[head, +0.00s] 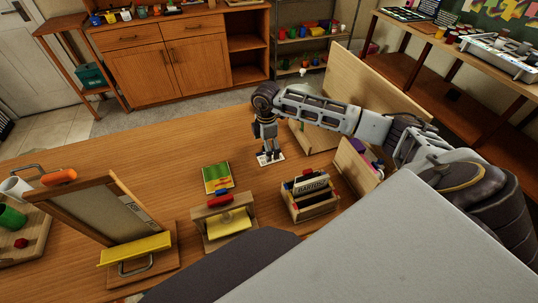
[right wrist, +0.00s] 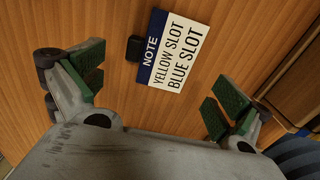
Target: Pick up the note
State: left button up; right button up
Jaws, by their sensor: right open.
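The note (right wrist: 182,52) is a white card with a dark blue band reading NOTE and the lines YELLOW SLOT and BLUE SLOT. It lies flat on the wooden table. In the head view the note (head: 274,160) shows partly behind my right gripper (head: 268,152), which points down over it. In the right wrist view my right gripper (right wrist: 157,92) is open, its green-padded fingers wide apart and empty, with the note ahead of the gap between them. A small dark block (right wrist: 134,48) sits at the note's blue edge. My left gripper is not in view.
A green and yellow picture card (head: 216,178) lies left of the note. A wooden holder with a yellow piece (head: 229,222) and a wooden box of upright cards (head: 311,197) stand nearer. A tilted framed board (head: 90,215) stands at left.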

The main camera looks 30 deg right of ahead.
jog(key=shift+f, duration=1.5)
grip_shut()
